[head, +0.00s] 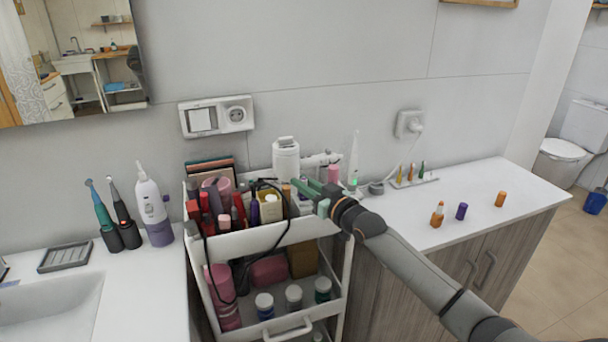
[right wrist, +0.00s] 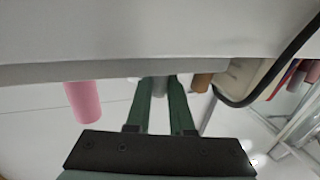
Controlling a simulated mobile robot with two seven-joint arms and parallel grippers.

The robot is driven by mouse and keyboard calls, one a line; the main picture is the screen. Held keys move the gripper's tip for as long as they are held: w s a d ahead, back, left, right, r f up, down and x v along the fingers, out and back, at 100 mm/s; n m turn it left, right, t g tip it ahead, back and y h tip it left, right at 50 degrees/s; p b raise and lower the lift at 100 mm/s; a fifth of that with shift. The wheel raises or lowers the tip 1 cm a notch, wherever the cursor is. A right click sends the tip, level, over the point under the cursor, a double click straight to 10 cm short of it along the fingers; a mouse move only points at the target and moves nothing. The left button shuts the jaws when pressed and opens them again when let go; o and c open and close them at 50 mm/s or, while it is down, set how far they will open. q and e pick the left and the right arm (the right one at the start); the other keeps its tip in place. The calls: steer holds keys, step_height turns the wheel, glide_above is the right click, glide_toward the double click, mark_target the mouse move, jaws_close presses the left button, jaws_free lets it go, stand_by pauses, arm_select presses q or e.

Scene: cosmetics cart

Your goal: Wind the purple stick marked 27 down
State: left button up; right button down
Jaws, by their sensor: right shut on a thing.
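My right gripper (head: 308,193), with green fingers, is at the right end of the cart's top tier. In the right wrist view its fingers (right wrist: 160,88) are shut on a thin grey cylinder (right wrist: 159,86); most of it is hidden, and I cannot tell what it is. A short purple stick (head: 461,211) stands upright on the right counter, well away from the gripper. A slim purple item (head: 255,212) stands among the cosmetics in the cart. No number 27 is legible on either. My left gripper is not in view.
The white cart (head: 275,237) is crowded with cosmetics, and a black cable hangs over it. A pink cylinder (head: 333,173) stands close to the gripper. On the right counter (head: 480,185), an orange stick (head: 437,214) and an orange cylinder (head: 500,199) flank the purple one.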

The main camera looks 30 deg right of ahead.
steer(key=shift+m+h, duration=0.6)
steer(key=shift+h, duration=0.4)
steer(key=shift+m+h+p, duration=0.3)
steer(key=shift+h, duration=0.1)
steer(key=shift+d+h, duration=0.1)
steer(key=shift+h, duration=0.2)
steer(key=c, duration=0.8)
jaws_free()
steer(key=shift+o, duration=0.2)
steer(key=shift+s, duration=0.1)
steer(key=s+a+b, duration=0.1)
steer(key=s, duration=1.1)
steer(key=shift+s, duration=0.2)
steer(key=shift+a+f, duration=0.1)
